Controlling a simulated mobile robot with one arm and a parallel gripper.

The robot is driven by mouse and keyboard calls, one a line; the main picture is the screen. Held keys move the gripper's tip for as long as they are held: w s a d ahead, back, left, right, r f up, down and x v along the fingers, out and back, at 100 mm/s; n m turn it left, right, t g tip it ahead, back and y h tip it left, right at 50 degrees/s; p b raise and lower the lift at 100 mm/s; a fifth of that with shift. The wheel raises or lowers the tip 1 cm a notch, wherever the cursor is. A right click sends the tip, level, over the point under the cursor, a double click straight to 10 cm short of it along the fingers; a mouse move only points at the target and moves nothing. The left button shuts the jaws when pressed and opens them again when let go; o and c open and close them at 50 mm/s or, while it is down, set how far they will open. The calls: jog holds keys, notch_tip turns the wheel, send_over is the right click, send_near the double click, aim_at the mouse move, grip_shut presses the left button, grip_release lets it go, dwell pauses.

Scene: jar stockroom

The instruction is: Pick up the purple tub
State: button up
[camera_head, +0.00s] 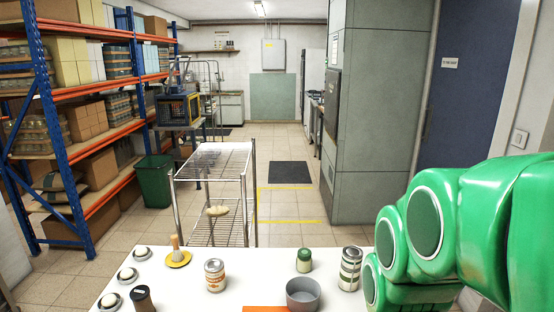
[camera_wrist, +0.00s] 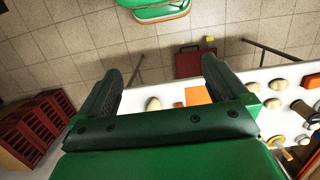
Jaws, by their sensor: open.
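No clearly purple tub shows in either view. An open, round tub (camera_head: 303,295) that looks dull grey stands at the front of the white table (camera_head: 235,268) in the head view, right of centre. My gripper (camera_wrist: 162,80) shows in the wrist view with its two dark fingers wide apart and nothing between them. It is above the table's edge, with floor and part of the white top below. My green arm fills the right of the head view; the gripper itself is not seen there.
A green-lidded jar (camera_head: 304,260) and a striped jar (camera_head: 350,268) stand close behind and right of the tub. A white-and-orange jar (camera_head: 215,275) is to the left. An orange square (camera_head: 265,309) lies in front. A wire cart (camera_head: 215,165) stands beyond the table.

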jog(key=s, duration=0.1)
jog(key=s+f, duration=0.1)
jog(key=s, duration=0.1)
jog(key=shift+s+a+f, duration=0.2)
jog(key=c, duration=0.5)
jog(key=shift+o, duration=0.2)
jog(key=shift+w, duration=0.1)
